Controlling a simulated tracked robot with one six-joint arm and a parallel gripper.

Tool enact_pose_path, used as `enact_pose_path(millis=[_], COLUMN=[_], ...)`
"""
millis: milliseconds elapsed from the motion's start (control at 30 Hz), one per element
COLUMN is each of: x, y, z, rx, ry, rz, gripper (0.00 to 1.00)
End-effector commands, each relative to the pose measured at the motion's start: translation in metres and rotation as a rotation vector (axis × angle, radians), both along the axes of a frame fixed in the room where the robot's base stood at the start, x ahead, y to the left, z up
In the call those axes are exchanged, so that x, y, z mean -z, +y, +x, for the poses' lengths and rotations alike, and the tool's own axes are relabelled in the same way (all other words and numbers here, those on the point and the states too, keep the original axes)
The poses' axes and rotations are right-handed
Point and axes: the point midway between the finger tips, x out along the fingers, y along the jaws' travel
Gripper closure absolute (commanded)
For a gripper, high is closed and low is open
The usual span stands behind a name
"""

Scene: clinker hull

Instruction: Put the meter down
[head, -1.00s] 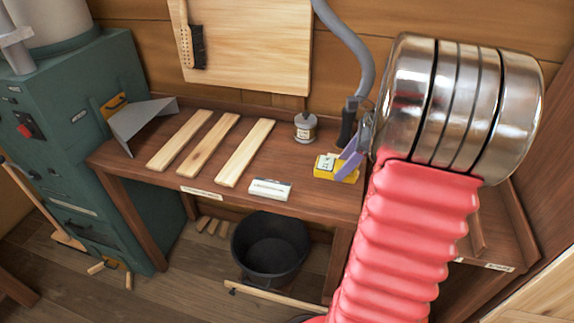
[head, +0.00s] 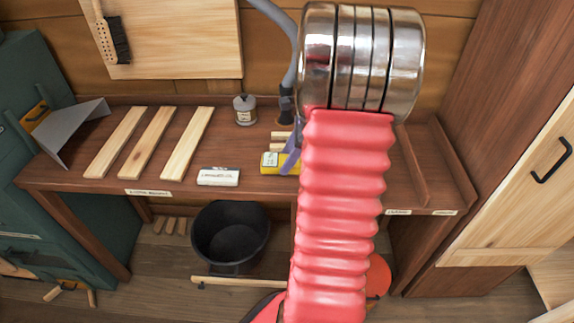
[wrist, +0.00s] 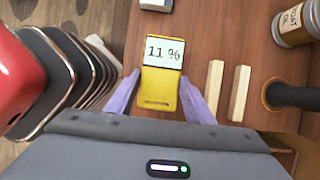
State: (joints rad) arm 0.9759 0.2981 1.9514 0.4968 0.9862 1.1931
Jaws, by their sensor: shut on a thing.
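The meter is a yellow box with a pale display. In the wrist view the meter (wrist: 160,90) reads "11 %" and lies between the two purple fingers of my gripper (wrist: 160,103), which is shut on it. In the head view the meter (head: 270,166) is over the right part of the workbench (head: 240,186), right of a white block. One purple finger of my gripper (head: 290,160) shows at its right side; my red arm sleeve hides the rest. I cannot tell whether its underside touches the bench.
Two short wood strips (wrist: 227,92) are beside the meter. A grey hose (head: 290,70) ends behind it. A black bucket (head: 231,235) stands below.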

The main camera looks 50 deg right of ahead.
Motion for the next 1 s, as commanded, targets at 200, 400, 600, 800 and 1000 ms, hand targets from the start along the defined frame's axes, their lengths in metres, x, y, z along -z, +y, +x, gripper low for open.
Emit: enact_pose_path(millis=[200, 400, 600, 800, 1000], x=[0.027, 0.031, 0.032, 0.032, 0.032], y=[0.000, 0.000, 0.000, 0.000, 0.000], z=[0.000, 0.000, -0.001, -0.001, -0.001], rx=[0.001, 0.001, 0.002, 0.002, 0.002], ry=[0.001, 0.000, 0.000, 0.000, 0.000], rz=[0.003, 0.000, 0.001, 0.001, 0.001], gripper=[0.78, 0.78, 0.78, 0.39, 0.33])
